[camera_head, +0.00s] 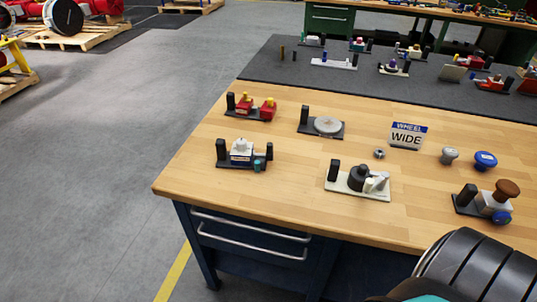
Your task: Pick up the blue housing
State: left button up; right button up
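A round, knob-like blue part (485,161) stands on the wooden bench top (290,189) at the right, apart from its neighbours. It is the most plainly blue loose part, but I cannot tell for sure that it is the housing. Another blue piece (502,217) shows low on a dark fixture at the right, below a white body with a brown knob (507,189). A white block with a blue band (241,149) sits in a black fixture at the left. Neither gripper is in view.
Fixtures holding red parts (267,108), a grey disc (328,124) and a black cylinder (359,178) also occupy the bench. My dark arm link covers the lower right.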

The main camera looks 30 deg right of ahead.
aim_at(234, 159)
jog(key=i+j+z, duration=0.1)
jog(key=i, duration=0.4)
jog(key=i+j+z, duration=0.1)
jog(key=i+j, duration=0.25)
jog(key=i, duration=0.15)
jog(key=z, duration=1.45)
